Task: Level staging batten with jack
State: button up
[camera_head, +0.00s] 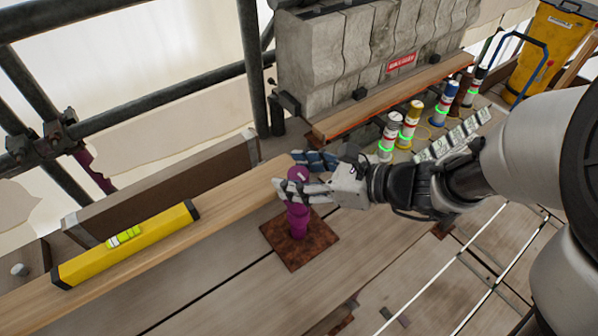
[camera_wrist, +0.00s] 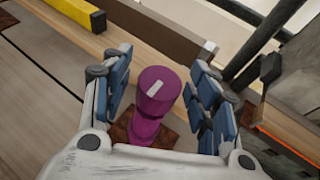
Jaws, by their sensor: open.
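The purple jack (camera_head: 298,215) stands upright on a rust-brown square plate (camera_head: 283,257), near the right end of the pale wooden batten (camera_head: 160,236). A yellow spirit level (camera_head: 130,243) with a green vial lies along the batten. My gripper (camera_head: 300,180) is at the top of the jack, its fingers on either side. In the wrist view the jack (camera_wrist: 155,100) stands between the open, blue-padded fingers, with visible gaps on both sides. A pale mark shows on the jack's top. The contact between batten and jack is hidden.
A dark brown board (camera_head: 165,185) stands on edge behind the batten. A grey stone block (camera_head: 365,50) with a red label stands at the back. Scaffold tubes (camera_head: 150,97) line the left. Planks in front are mostly clear.

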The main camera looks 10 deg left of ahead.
jog(key=shift+c, duration=0.3)
jog(key=c, duration=1)
jog(key=shift+n+g+p, duration=0.3)
jog(key=shift+g+p, duration=0.1)
jog(key=shift+p, duration=0.1)
jog(key=n+g+p, duration=0.3)
jog(key=g+p, duration=0.1)
jog(key=shift+r+n, duration=0.2)
jog(key=shift+n, duration=0.2)
jog(key=n+g+h+p, duration=0.1)
jog(key=n+g+p, duration=0.1)
jog(key=g, duration=0.1)
jog(key=n+g+h+p, duration=0.1)
jog(key=n+g+p, duration=0.2)
jog(key=shift+n+p, duration=0.3)
jog(key=shift+p, duration=0.05)
jog(key=n+g+h+p, duration=0.1)
jog(key=n+g+h, duration=0.1)
jog(key=n+h, duration=0.1)
jog(key=n+g+h+p, duration=0.2)
jog(key=n+h, duration=0.1)
jog(key=shift+f+g, duration=0.2)
jog(key=shift+g, duration=0.2)
jog(key=n+g+h+p, duration=0.1)
jog(key=n+h+p, duration=0.2)
jog(key=shift+r, duration=0.15)
jog(key=shift+n+h+p, duration=0.6)
jog(key=shift+h+p, duration=0.2)
jog(key=shift+p, duration=0.15)
